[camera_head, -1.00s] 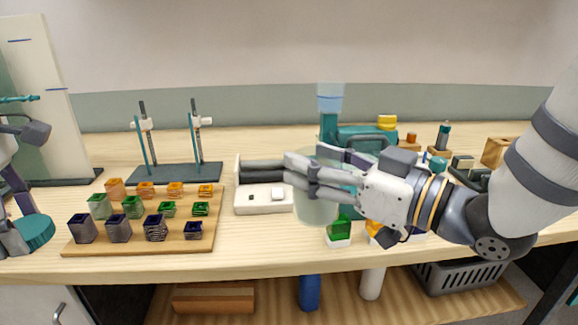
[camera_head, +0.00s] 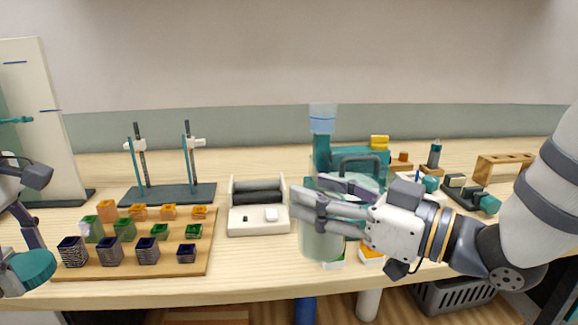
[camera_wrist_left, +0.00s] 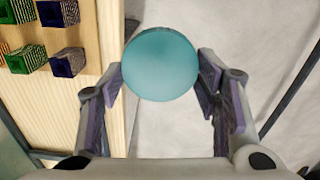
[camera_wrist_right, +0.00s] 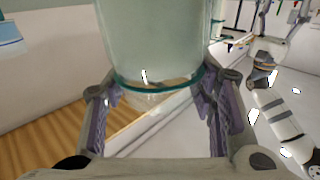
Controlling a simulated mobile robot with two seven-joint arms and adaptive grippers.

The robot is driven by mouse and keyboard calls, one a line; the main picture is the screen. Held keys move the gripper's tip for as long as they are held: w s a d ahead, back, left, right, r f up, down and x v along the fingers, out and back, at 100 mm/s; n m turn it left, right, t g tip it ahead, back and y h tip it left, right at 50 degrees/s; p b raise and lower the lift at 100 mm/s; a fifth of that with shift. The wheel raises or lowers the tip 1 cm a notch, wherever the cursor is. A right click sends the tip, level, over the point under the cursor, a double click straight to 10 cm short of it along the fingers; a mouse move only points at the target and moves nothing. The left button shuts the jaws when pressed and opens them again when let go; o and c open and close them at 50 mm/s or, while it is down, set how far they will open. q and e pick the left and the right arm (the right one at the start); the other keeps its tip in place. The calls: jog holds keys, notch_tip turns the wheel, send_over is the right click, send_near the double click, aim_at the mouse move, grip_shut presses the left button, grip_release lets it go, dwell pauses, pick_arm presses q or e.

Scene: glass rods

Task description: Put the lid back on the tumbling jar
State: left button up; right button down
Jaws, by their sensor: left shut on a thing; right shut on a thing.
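The tumbling jar (camera_head: 322,246) is a pale, see-through cylinder, held by my right gripper (camera_head: 312,209) above the front part of the bench. In the right wrist view the jar (camera_wrist_right: 155,40) fills the space between the fingers, with a teal ring (camera_wrist_right: 160,88) around it near its end. The lid is a round teal disc (camera_wrist_left: 161,64), shut between the fingertips of my left gripper (camera_wrist_left: 160,78). In the head view the lid (camera_head: 30,272) is at the far left, beside the board of cubes and well apart from the jar.
A wooden board (camera_head: 130,268) with several coloured hollow cubes lies at left. A white roller machine (camera_head: 258,222) stands behind centre. A teal machine (camera_head: 350,158) and small items are behind my right gripper. A two-post stand (camera_head: 170,194) is at back left.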

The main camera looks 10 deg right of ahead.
jog(key=shift+n+g+y, duration=0.3)
jog(key=shift+g+y, duration=0.2)
jog(key=shift+g, duration=0.1)
jog(key=d+f, duration=0.1)
jog(key=f, duration=0.1)
jog(key=d+f, duration=0.1)
jog(key=f, duration=0.2)
jog(key=s+d+f, duration=0.1)
jog(key=f, duration=0.2)
jog(key=shift+d+f, duration=0.15)
jog(key=shift+d, duration=0.15)
pick_arm(q)
jog(key=s+d+f+m, duration=0.3)
jog(key=d+f+m, duration=0.4)
jog(key=m, duration=0.2)
jog(key=s+d+f+m, duration=0.3)
jog(key=d+f+m, duration=0.4)
jog(key=m, duration=0.3)
jog(key=shift+d, duration=0.2)
pick_arm(e)
jog(key=s+d+f+n, duration=0.1)
jog(key=s+d+f, duration=0.3)
jog(key=f, duration=0.4)
jog(key=shift+s+d+f+g+y, duration=0.3)
jog(key=shift+s+f, duration=0.05)
jog(key=shift+s, duration=0.2)
pick_arm(q)
jog(key=shift+s, duration=0.1)
